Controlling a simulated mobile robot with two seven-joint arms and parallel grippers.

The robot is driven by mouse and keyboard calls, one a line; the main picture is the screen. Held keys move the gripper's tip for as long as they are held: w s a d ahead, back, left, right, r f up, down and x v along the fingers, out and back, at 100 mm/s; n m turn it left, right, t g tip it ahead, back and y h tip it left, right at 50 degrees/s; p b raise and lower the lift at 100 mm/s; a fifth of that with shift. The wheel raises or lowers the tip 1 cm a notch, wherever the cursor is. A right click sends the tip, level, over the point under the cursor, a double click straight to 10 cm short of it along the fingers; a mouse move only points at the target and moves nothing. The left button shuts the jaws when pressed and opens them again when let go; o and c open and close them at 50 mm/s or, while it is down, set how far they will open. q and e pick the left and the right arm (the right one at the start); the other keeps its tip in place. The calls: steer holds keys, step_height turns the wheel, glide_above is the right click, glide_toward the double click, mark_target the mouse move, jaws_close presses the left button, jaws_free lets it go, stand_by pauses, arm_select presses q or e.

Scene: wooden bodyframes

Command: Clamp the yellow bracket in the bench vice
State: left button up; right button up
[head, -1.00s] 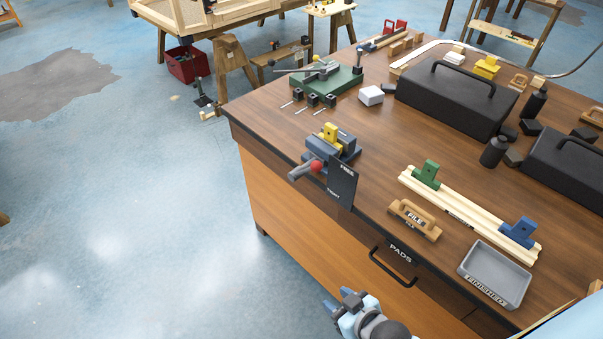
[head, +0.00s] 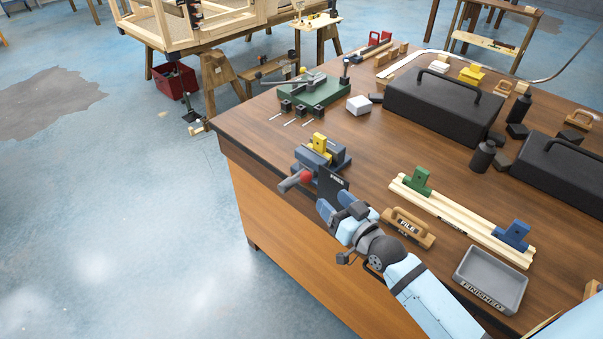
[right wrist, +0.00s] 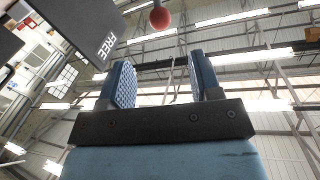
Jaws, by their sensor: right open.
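The yellow bracket (head: 319,143) stands upright between the jaws of the blue-grey bench vice (head: 337,154) on the bench's left front edge. How tightly the jaws hold it I cannot tell. The vice handle (head: 289,184) with its red ball (head: 306,177) sticks out past the edge; the red ball also shows in the right wrist view (right wrist: 160,17). My right gripper (head: 328,207) is open and empty, just below the handle and beside the dark FREE plate (head: 333,182). In the right wrist view, its two blue fingers (right wrist: 165,85) are apart with nothing between them. My left gripper is not in view.
A wooden FILE block (head: 408,226), a grey FINISHED tray (head: 489,280) and a pale rail (head: 462,222) with green and blue brackets lie to the right. A green fixture (head: 318,91) and black toolbox (head: 444,108) stand behind. Open floor lies left of the bench.

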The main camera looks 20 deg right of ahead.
mark_target(310, 179)
steer(key=w, duration=0.4)
steer(key=w+a+p, duration=0.1)
steer(key=w, duration=0.3)
steer(key=w+a+p, duration=0.1)
steer(key=w, duration=0.2)
steer(key=shift+w+a, duration=0.25)
steer(key=shift+w, duration=0.15)
steer(key=shift+w+a+f, duration=0.1)
steer(key=shift+w, duration=0.35)
